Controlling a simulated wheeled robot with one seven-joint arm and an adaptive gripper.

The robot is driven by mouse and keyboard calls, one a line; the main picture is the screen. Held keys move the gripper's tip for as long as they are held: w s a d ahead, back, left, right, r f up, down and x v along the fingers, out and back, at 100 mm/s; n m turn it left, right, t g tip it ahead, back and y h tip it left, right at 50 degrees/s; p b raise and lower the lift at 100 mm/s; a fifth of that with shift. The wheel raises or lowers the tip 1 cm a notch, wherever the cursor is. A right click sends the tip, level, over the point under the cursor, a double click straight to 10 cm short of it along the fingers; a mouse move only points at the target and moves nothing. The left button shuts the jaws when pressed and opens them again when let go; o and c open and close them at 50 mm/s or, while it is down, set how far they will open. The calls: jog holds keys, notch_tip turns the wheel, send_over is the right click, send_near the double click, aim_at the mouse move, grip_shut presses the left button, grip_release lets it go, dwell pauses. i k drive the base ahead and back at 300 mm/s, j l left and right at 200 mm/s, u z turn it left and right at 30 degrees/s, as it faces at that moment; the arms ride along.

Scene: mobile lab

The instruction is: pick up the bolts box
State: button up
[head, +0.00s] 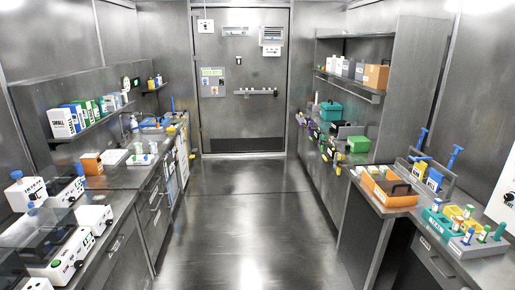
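I cannot make out a label reading bolts on any box. On the left wall shelf stands a row of boxes: a white and blue box marked SMALL (62,122), with blue and green boxes (88,110) beside it. On the right wall shelf stand several grey-white boxes (346,67) and a brown-orange box (375,76). An orange box (92,163) sits on the left counter. My gripper is not in view.
A clear floor aisle (235,210) runs to the closed metal door (242,75). The left counter carries white instruments (60,258).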

aim_at(336, 124)
jog(key=i+j+u, duration=0.15)
jog(key=i, duration=0.9)
jog(key=i+j+u, duration=0.15)
jog(key=i, duration=0.85)
jog(key=i+j+z, duration=0.1)
jog(key=i+z, duration=0.35)
jog(key=i+j+z, duration=0.4)
jog(key=i, duration=0.15)
jog(key=i+j+z, duration=0.85)
jog(key=i+j+u, duration=0.2)
jog(key=u, duration=0.3)
jog(key=i+u, duration=0.2)
jog(key=u, duration=0.25)
jog(key=i+j, duration=0.1)
jog(key=i, duration=4.1)
